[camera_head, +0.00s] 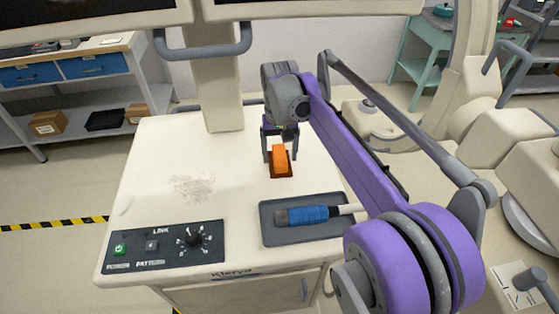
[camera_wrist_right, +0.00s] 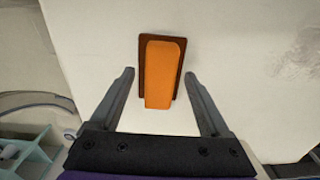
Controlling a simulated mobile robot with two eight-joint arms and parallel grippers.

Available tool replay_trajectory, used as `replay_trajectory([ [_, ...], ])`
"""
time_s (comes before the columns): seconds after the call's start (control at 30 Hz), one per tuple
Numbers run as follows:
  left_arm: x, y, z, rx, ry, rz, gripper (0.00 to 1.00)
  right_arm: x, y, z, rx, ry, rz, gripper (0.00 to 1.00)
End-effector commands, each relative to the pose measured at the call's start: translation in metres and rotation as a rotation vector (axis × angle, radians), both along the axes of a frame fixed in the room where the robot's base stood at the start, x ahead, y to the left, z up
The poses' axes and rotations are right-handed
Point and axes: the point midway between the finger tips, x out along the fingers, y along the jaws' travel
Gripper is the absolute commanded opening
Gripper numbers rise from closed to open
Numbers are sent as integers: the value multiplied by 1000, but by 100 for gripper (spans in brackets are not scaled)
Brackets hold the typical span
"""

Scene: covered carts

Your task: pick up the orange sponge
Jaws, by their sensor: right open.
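The orange sponge (camera_head: 279,159) lies on a dark brown base (camera_head: 281,176) on the white cart top, toward its right side. My right gripper (camera_head: 280,158) hangs over the sponge's far end in the head view. In the right wrist view the orange sponge (camera_wrist_right: 161,75) shows between and beyond the two spread fingers of the open right gripper (camera_wrist_right: 159,80), with clear gaps on both sides. I cannot tell the exact height of the fingertips over the cart. My left gripper is not in view.
A dark tray (camera_head: 267,232) with a blue-handled tool (camera_head: 308,214) lies nearer on the cart (camera_head: 150,180). A control panel (camera_head: 165,246) with a knob is at front left. A column (camera_head: 217,95) rises at the back. The cart's left middle is free except for a grey smudge.

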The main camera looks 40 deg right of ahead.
Motion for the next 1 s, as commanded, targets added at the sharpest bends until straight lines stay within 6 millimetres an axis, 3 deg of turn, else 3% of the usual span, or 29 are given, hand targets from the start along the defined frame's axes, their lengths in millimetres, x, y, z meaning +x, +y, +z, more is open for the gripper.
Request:
replay_trajectory([
  [0.3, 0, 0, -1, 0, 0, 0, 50, 0, 0, -7, 0, 0, 1, 80],
  [0.63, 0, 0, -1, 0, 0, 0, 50, 0, 0, -7, 0, 0, 1, 21],
  [1.0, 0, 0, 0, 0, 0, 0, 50, 0, 0, -2, 0, 0, 1, 19],
])
